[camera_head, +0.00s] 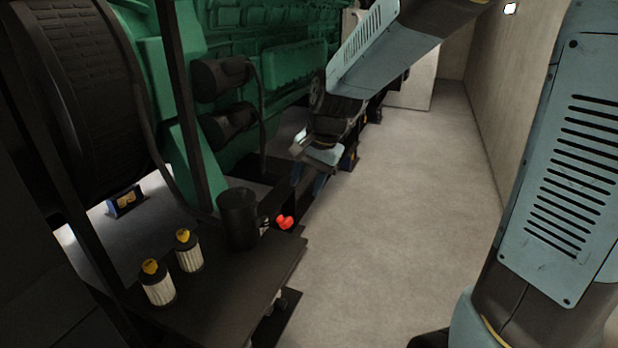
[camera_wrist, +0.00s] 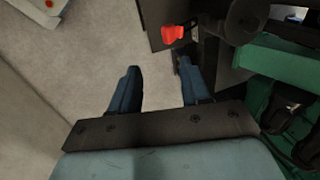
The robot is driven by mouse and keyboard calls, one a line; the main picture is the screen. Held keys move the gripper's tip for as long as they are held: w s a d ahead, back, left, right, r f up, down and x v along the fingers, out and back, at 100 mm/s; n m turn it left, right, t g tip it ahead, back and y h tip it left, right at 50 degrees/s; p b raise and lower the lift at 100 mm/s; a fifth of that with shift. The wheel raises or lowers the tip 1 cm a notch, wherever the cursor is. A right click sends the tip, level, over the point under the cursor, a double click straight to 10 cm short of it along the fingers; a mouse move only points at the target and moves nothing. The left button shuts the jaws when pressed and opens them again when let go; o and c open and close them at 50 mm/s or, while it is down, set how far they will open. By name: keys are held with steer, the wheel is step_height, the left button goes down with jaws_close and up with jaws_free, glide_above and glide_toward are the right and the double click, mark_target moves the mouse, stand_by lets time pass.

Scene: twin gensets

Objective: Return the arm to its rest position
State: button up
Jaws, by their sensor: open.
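My arm reaches from the upper right of the head view toward the green genset. My gripper (camera_head: 308,182) hangs over the floor, just right of a black cylinder (camera_head: 238,218) and a red knob or handle (camera_head: 285,222). In the wrist view my gripper (camera_wrist: 158,80) shows two blue fingers spread apart with nothing between them. The red handle (camera_wrist: 173,34) lies past the fingertips there, apart from them. Part of the black cylinder (camera_wrist: 245,18) shows at the upper right of the wrist view.
The green genset (camera_head: 290,50) fills the upper left. Two white filters with yellow tops (camera_head: 189,252) (camera_head: 157,284) stand on a dark platform (camera_head: 225,300). Bare concrete floor (camera_head: 390,220) lies open to the right, up to a pale wall (camera_head: 490,90).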

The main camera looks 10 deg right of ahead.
steer(key=shift+d+r, duration=0.1)
steer(key=shift+r, duration=0.25)
steer(key=s+d+r+n+t+h, duration=0.1)
steer(key=s+d+r+n+t, duration=0.1)
steer(key=s+d+r, duration=0.3)
steer(key=s+d+r+n+t+h, duration=0.1)
steer(key=s+d+r+n, duration=0.2)
steer(key=s+d, duration=0.9)
step_height(320, 180, up, 2)
steer(key=shift+r+n+t+h, duration=0.15)
steer(key=shift+n+t+h, duration=0.15)
steer(key=shift+n+t, duration=0.1)
steer(key=shift+o, duration=0.2)
